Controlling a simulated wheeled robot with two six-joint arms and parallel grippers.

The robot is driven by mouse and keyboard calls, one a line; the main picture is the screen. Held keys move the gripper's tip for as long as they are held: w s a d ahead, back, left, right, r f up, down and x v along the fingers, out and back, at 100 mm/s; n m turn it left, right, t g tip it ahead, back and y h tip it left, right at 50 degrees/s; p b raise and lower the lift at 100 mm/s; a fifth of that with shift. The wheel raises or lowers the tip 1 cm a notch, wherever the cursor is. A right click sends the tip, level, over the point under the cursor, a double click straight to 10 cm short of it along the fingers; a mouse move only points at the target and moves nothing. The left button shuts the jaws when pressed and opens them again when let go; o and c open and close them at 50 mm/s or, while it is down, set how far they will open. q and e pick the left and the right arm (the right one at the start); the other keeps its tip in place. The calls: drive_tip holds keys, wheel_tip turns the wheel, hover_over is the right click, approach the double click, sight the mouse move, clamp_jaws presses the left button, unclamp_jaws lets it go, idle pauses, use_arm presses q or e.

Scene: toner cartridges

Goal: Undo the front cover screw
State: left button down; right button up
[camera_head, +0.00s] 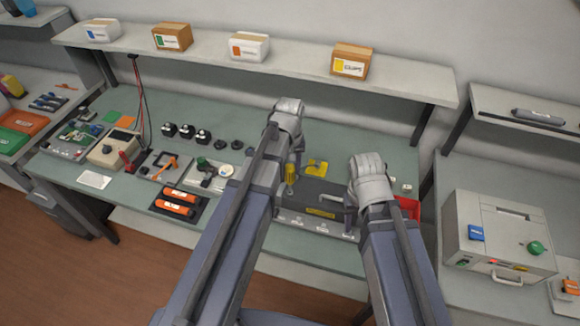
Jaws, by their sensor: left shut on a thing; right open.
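A dark grey unit (318,190) with a yellow label (321,213) on its front lies on the green bench, partly hidden by my arms. My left gripper (293,163) is shut on a yellow-handled tool (291,174), which looks like a screwdriver. It stands roughly upright over the unit's left part; I cannot tell whether its tip touches. My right gripper (352,194) is open at the unit's right side, and its fingers are mostly hidden behind the arm. The front cover screw cannot be made out at this size.
A yellow bracket-like piece (316,168) lies behind the unit. A red bin (409,208) stands at its right. Several black knobs (203,136), a grey tray (211,176) and a dark tray with orange pieces (179,203) lie to the left. A beige machine (497,238) stands at right.

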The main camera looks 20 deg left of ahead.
use_arm(q)
drive_tip(key=m, duration=0.5)
drive_tip(key=shift+m, duration=0.6)
drive_tip(key=m, duration=0.7)
drive_tip(key=shift+f+b, duration=0.45)
idle(0.5)
drive_tip(key=n, duration=0.7)
